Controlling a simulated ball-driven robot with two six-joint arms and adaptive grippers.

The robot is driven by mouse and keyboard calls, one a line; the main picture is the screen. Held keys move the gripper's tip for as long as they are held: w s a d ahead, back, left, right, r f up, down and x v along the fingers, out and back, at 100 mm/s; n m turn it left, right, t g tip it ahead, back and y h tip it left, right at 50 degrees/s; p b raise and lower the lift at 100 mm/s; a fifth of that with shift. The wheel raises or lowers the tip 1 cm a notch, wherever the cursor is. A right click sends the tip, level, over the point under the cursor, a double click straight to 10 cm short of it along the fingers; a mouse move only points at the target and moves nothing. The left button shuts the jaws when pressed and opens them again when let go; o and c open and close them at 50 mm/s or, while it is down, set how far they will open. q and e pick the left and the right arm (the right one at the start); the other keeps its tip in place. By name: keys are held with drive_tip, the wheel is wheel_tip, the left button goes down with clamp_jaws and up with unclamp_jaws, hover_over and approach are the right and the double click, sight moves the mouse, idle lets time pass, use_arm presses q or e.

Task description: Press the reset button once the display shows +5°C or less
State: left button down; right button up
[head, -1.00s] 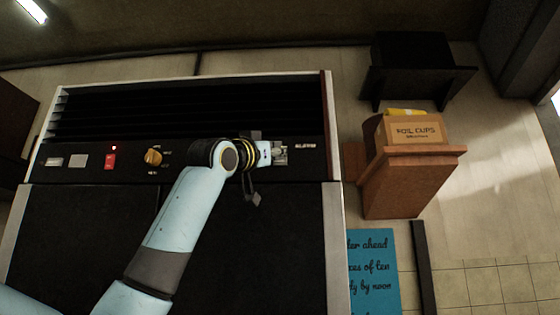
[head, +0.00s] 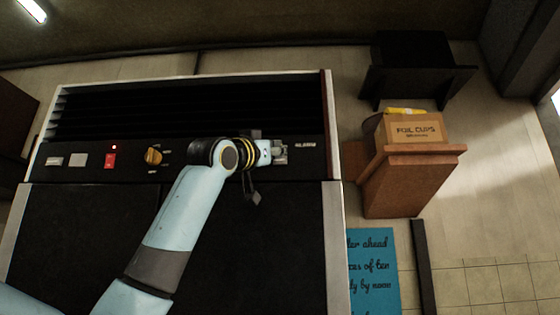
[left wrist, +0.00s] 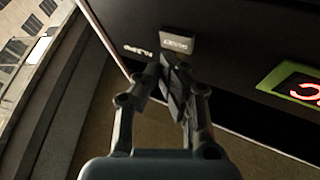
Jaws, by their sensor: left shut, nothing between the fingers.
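The green-framed display (left wrist: 296,84) is cut off by the right edge of the left wrist view; red characters show, but the reading is not legible. In the head view my arm hides that part of the panel. My right gripper is not in view.
The panel also carries an orange knob (head: 153,156), a red switch (head: 110,160) with a small red light above it, and pale plates at the left. A foil cups box (head: 415,130) stands on a brown stand (head: 405,185) to the right. A blue sign (head: 372,272) is below.

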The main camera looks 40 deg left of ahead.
use_arm(q)
drive_tip(key=shift+w, duration=0.1)
drive_tip(key=shift+w+a, duration=0.2)
drive_tip(key=shift+w, duration=0.05)
drive_tip(key=shift+w+a+p, duration=0.2)
drive_tip(key=shift+w+p, duration=0.15)
drive_tip(key=shift+p, duration=0.2)
idle(0.7)
idle(0.3)
drive_tip(key=shift+s+d, duration=0.3)
drive_tip(key=shift+s, duration=0.2)
drive_tip(key=shift+s+d, duration=0.1)
drive_tip(key=shift+s, duration=0.1)
drive_tip(key=s+d, duration=0.1)
drive_tip(key=s, duration=0.1)
drive_tip(key=s+d+b, duration=0.1)
drive_tip(key=s, duration=0.1)
drive_tip(key=shift+s+d, duration=0.1)
drive_tip(key=shift+d, duration=0.2)
